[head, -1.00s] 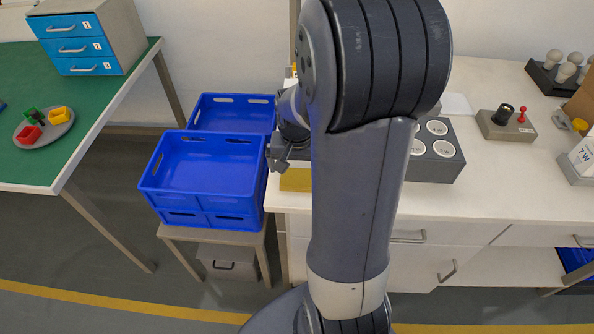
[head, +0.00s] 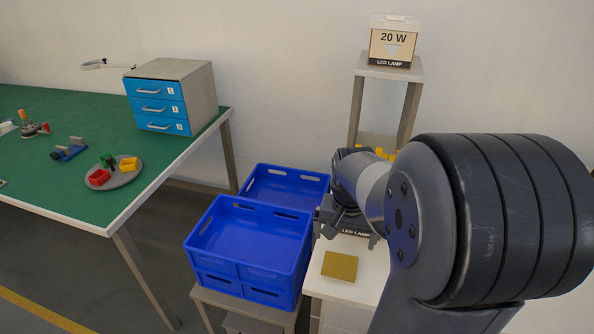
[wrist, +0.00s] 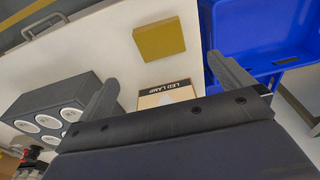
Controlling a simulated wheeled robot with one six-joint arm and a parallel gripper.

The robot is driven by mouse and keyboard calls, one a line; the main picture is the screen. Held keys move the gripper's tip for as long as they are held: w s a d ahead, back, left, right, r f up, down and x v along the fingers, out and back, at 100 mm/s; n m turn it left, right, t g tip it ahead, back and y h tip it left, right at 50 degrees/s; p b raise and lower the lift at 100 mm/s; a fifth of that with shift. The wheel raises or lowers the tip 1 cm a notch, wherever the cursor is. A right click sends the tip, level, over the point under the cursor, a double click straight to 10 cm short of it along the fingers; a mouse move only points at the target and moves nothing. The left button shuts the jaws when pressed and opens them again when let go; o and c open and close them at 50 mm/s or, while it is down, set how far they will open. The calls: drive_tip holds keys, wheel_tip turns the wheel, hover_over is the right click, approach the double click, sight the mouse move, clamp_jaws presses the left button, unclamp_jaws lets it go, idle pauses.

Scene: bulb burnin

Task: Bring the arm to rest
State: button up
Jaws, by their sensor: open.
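My arm fills the lower right of the head view. My gripper (head: 345,218) is above the left end of the white counter, just right of the blue crates, and my arm partly hides it. In the wrist view my gripper (wrist: 163,77) has its two fingers wide apart. An LED lamp box (wrist: 172,94) shows between and beyond them, its lower part hidden by the gripper body. I cannot tell whether a finger touches it. A flat mustard block (head: 340,265) lies on the counter in front of it; it also shows in the wrist view (wrist: 158,39).
Stacked blue crates (head: 250,245) stand left of the counter. A grey socket block (wrist: 50,112) lies at left in the wrist view. A stand (head: 408,115) bears a 20 W lamp box (head: 392,43) behind. A green table (head: 60,180) with a drawer unit (head: 180,95) is further left.

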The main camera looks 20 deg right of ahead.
sight(341, 263)
drive_tip(key=f, duration=0.4)
drive_tip(key=f+b, duration=0.1)
drive_tip(key=f, duration=0.3)
drive_tip(key=w+f, duration=0.1)
drive_tip(key=f, duration=0.3)
drive_tip(key=shift+d, duration=0.4)
drive_tip(key=shift+w+r, duration=0.15)
drive_tip(key=shift+r, duration=1.15)
